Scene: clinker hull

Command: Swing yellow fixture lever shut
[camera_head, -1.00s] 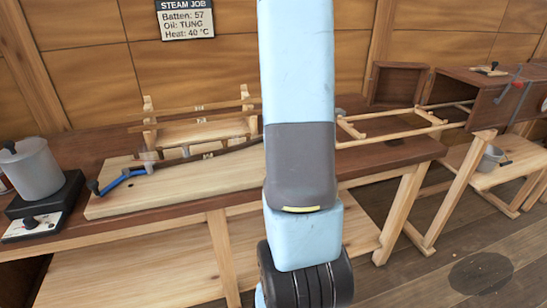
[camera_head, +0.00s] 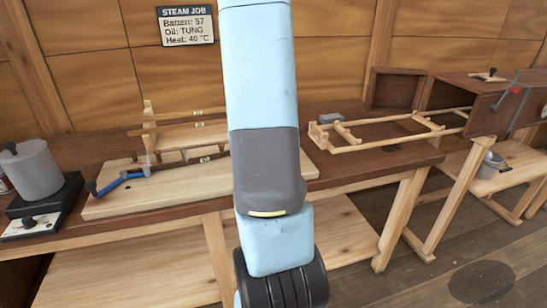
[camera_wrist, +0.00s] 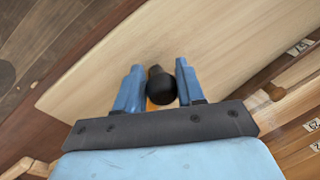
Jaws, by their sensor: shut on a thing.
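In the wrist view the yellow lever shows only as a small orange-yellow patch (camera_wrist: 152,105) beneath its black round knob (camera_wrist: 163,88). The knob sits between the two blue fingers of my gripper (camera_wrist: 160,67), which is shut on the lever at its knob end. The rest of the lever is hidden by the knob and gripper. Below lies the pale wooden board (camera_wrist: 130,60). In the head view my arm hides the gripper and the yellow lever; the board (camera_head: 130,205) shows on the bench to the left.
A blue lever (camera_head: 122,182) with a dark knob is at the board's left end. A grey pot (camera_head: 34,172) stands on a dark heater left of it. A wooden ladder-like frame (camera_head: 385,132) lies on the bench to the right. Wooden rails (camera_head: 200,130) stand behind the board.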

